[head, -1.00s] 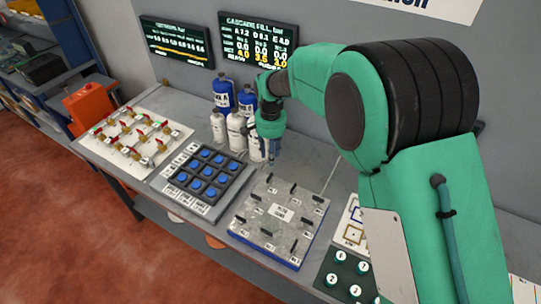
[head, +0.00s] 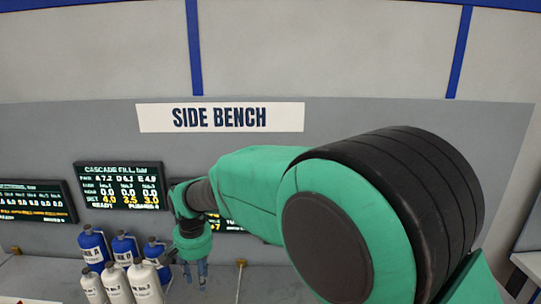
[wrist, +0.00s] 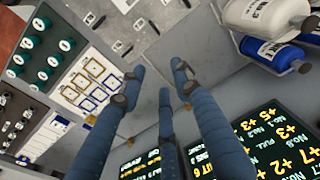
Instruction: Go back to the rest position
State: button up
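My gripper (head: 195,268) hangs from the green arm in front of the wall, to the right of the bottles, with its fingers pointing down. In the wrist view my gripper (wrist: 160,85) shows blue fingers spread apart with nothing between them. Below the fingers is bare grey bench surface. No object is held. My arm covers much of the right half of the head view.
Blue bottles (head: 92,245) and white bottles (head: 144,282) stand close left of the gripper. A display (head: 121,186) hangs behind. The wrist view shows a panel of green knobs (wrist: 41,47), an outlined card (wrist: 88,84) and a grey plate (wrist: 120,28).

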jog(key=s+d+r+t+b, duration=0.1)
jog(key=s+d+r, duration=0.25)
jog(key=d, duration=0.55)
jog(key=s+d+r+t, duration=0.1)
jog(key=s+d+r, duration=0.1)
jog(key=d+r, duration=0.45)
jog(key=s+d+r+b, duration=0.1)
jog(key=s+d+r, duration=0.2)
jog(key=d, duration=0.8)
jog(key=s+d+f+t+b, duration=0.2)
jog(key=s+d, duration=1.4)
jog(key=s, duration=0.3)
jog(key=shift+s+f+m+t+h, duration=0.15)
jog(key=shift+f+m+t+h, duration=0.15)
jog(key=shift+t, duration=0.1)
jog(key=shift+a, duration=0.1)
dwell(0.5)
